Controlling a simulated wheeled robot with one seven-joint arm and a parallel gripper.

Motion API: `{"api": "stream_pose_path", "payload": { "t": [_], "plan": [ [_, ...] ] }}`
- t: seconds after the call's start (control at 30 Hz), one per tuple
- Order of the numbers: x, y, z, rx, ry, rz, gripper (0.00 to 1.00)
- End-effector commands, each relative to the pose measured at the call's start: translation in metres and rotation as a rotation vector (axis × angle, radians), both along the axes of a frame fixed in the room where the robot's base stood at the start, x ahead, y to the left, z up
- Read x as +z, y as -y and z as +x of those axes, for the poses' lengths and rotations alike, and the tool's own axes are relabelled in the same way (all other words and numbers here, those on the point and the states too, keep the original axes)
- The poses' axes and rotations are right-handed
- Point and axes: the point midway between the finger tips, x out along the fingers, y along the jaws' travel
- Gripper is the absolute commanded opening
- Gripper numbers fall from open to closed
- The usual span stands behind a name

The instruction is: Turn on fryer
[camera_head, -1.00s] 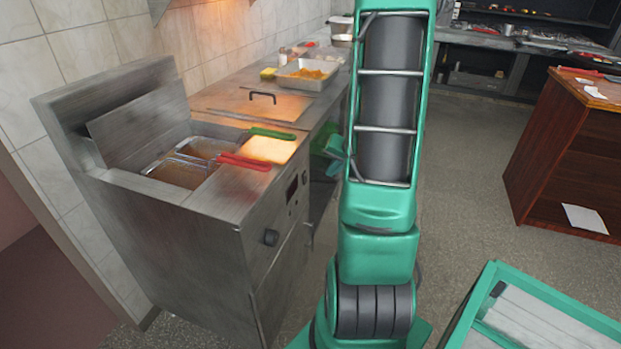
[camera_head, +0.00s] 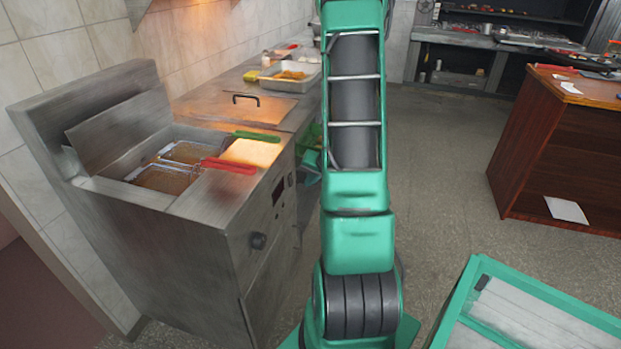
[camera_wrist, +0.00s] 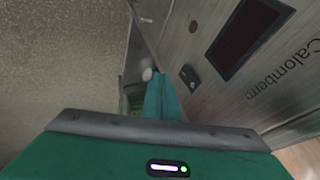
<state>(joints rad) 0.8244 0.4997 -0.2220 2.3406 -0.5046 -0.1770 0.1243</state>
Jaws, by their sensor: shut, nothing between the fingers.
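The steel fryer (camera_head: 190,235) stands at the left in the head view, with two baskets, one red-handled and one green-handled. In the wrist view, the fryer's front panel is at the right, with a large dark display (camera_wrist: 243,38), a small black switch (camera_wrist: 189,76) and lettering. My gripper (camera_wrist: 160,78) is shut and empty, its teal fingers just left of the switch; I cannot tell whether they touch the panel. In the head view my arm mostly hides it.
A steel counter with a handled lid (camera_head: 240,108) and a food tray (camera_head: 291,76) adjoins the fryer. A wooden counter (camera_head: 550,160) stands at the right. Open floor (camera_head: 440,170) lies between them. A tiled wall is behind the fryer.

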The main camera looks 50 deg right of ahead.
Motion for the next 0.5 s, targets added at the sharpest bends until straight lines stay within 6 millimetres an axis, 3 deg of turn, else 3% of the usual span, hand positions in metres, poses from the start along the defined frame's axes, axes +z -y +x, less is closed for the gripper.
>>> {"api": "stream_pose_path", "payload": {
  "t": [0.07, 0.23, 0.5],
  "plan": [
    [-0.011, 0.002, 0.006, 0.000, -0.001, 0.001, 0.00],
    [-0.011, -0.009, 0.030, 0.004, -0.001, 0.000, 0.00],
    [-0.013, -0.014, 0.042, 0.000, 0.000, -0.001, 0.00]
  ]
}}
